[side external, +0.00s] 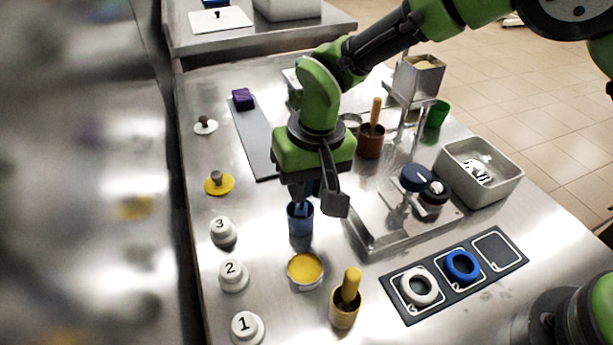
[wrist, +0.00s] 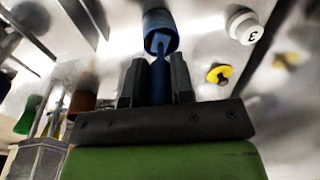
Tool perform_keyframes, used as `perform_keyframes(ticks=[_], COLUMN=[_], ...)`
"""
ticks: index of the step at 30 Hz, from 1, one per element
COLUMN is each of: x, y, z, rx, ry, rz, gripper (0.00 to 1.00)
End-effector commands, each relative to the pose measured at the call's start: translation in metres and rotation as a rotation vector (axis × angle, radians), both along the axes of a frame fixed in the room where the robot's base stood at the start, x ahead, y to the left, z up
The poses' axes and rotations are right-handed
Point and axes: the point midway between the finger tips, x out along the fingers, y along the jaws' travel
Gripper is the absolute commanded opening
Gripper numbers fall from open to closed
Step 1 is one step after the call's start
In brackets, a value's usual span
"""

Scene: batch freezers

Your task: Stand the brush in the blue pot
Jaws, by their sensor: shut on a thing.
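The blue pot (side external: 300,224) stands upright on the steel table below my gripper (side external: 302,190). It also shows at the top of the wrist view (wrist: 160,22), its mouth facing my gripper. My gripper (wrist: 157,78) is shut on the blue brush (wrist: 158,88), which points down at the pot. The brush's far end overlaps the pot's mouth in the wrist view. How deep it reaches inside is hard to tell. In the side view my gripper hides most of the brush.
Numbered white knobs (side external: 233,275) line the left. A raised steel tray with a blue knob (side external: 416,178) is close on the right. A black ring holder (side external: 433,305) lies front right.

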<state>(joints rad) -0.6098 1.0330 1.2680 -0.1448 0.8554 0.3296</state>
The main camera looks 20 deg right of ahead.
Motion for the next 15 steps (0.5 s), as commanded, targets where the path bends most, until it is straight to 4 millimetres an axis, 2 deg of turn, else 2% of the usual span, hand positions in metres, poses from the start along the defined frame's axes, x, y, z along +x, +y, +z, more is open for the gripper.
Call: perform_keyframes(ticks=[14, 15], x=[0.0001, 0.0001], y=[0.0000, -0.0001], z=[-0.0043, -0.0042], rx=[0.000, 0.000], ry=[-0.001, -0.001], rz=[0.000, 0.000], gripper=[0.00, 0.31])
